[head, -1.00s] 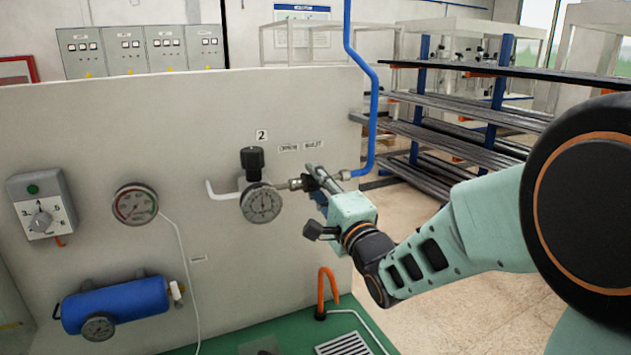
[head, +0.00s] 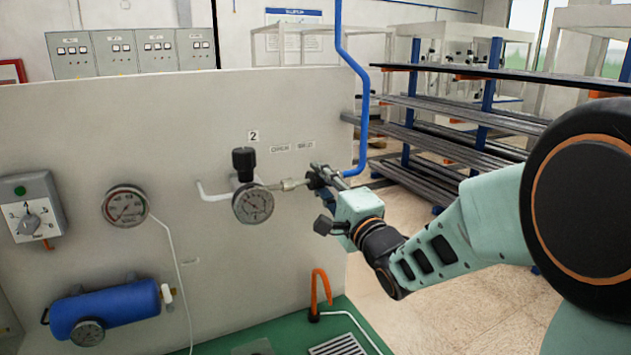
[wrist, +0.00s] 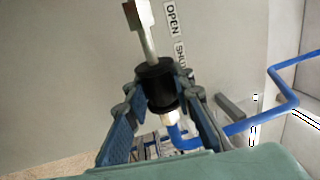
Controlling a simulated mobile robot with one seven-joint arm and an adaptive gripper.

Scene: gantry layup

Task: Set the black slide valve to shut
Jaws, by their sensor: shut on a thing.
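The black slide valve is a short black sleeve (wrist: 157,84) on a thin metal pipe, seen close up in the wrist view. My gripper (wrist: 158,92) is shut on it, one finger on each side. Small OPEN (wrist: 173,18) and SHUT (wrist: 181,54) labels are on the panel behind the pipe. The sleeve sits at the SHUT label's end, away from OPEN. In the head view my gripper (head: 320,177) is at the pipe's right part, and its fingers hide most of the sleeve.
A round gauge (head: 253,204) and a black knob (head: 244,162) are left of my gripper on the panel (head: 120,110). A blue pipe (head: 364,110) rises just right of it. An orange hook-shaped pipe (head: 321,288) stands below. Racks (head: 450,135) are behind at right.

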